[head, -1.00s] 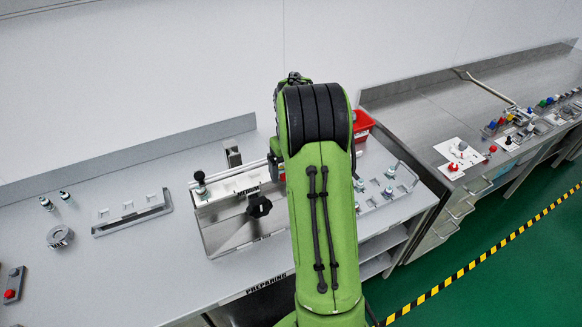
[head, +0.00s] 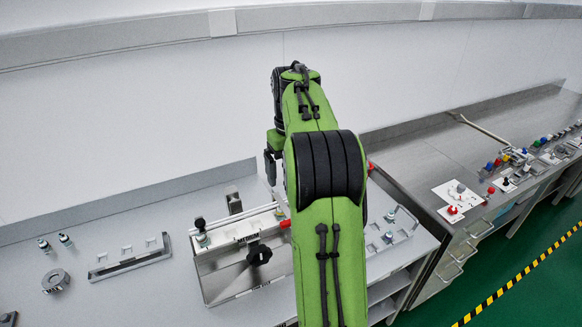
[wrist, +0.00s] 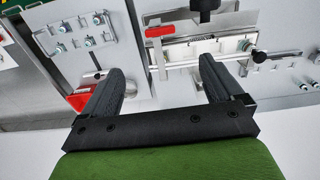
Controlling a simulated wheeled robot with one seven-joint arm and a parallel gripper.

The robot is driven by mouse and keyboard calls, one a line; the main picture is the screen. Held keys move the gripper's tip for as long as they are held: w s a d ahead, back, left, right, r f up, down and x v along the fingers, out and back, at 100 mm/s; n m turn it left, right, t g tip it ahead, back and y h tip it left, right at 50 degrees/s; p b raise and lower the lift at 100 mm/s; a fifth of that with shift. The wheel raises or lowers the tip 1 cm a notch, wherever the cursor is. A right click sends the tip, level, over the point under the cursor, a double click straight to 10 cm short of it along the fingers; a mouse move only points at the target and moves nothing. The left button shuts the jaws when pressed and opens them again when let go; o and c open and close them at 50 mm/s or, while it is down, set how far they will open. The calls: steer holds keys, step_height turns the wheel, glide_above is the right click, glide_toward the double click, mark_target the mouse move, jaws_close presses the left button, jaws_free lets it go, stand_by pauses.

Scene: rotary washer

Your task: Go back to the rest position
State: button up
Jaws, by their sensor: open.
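My gripper (head: 270,168) hangs above the bench, left of my green arm, in the head view; its fingers are partly hidden there. In the wrist view my gripper (wrist: 160,75) has its two black fingers wide apart with nothing between them. Below it is the metal fixture (head: 225,280) with a black knob (head: 259,254) and a red handle (head: 285,223). The wrist view shows the red handle (wrist: 160,31) beyond the fingers and apart from them.
A slotted rack (head: 130,264), a grey ring (head: 55,281) and two small vials (head: 65,239) are on the left of the bench. A red bin (wrist: 80,97) is partly hidden behind a finger. A steel counter (head: 420,155) stands right. The wall is behind.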

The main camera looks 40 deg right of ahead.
stand_by(0.4)
steer(key=s+a+n+t+b, duration=0.1)
steer(key=s+a+b, duration=0.1)
steer(key=s+a, duration=0.35)
steer(key=s+a+t+b, duration=0.1)
steer(key=s+a+t, duration=0.15)
steer(key=a, duration=0.65)
steer(key=s+a+n+t+b, duration=0.1)
steer(key=s+a+b, duration=0.1)
steer(key=s+a, duration=0.45)
steer(key=s+a+f+n+t, duration=0.1)
steer(key=s+a+f, duration=0.3)
steer(key=s+f, duration=0.1)
steer(key=shift+s+f+b, duration=0.2)
steer(key=shift+f+b, duration=0.2)
steer(key=shift+f, duration=0.4)
steer(key=shift+c, duration=0.2)
